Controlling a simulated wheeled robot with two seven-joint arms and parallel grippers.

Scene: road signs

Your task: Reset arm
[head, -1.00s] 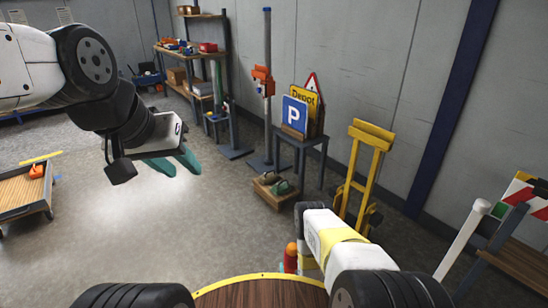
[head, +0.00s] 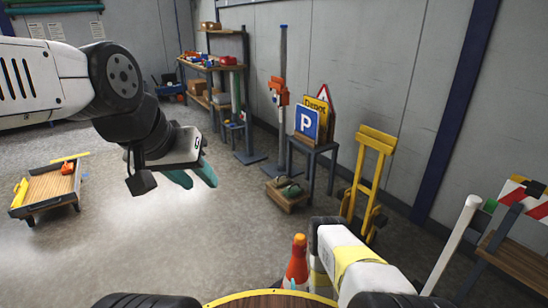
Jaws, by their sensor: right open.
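My left arm comes in from the left in the head view. Its gripper (head: 201,184) has two teal fingers pointing down and right, with a gap between the tips and nothing held. It hangs over bare floor. My right arm (head: 350,262), white with a yellow band, reaches up from the bottom edge.
An orange and white cone (head: 297,262) stands close to my right arm. A blue parking sign (head: 307,123) stands on a small table. A yellow hand truck (head: 368,180) leans by the wall. A low wooden cart (head: 48,187) stands left. The middle floor is clear.

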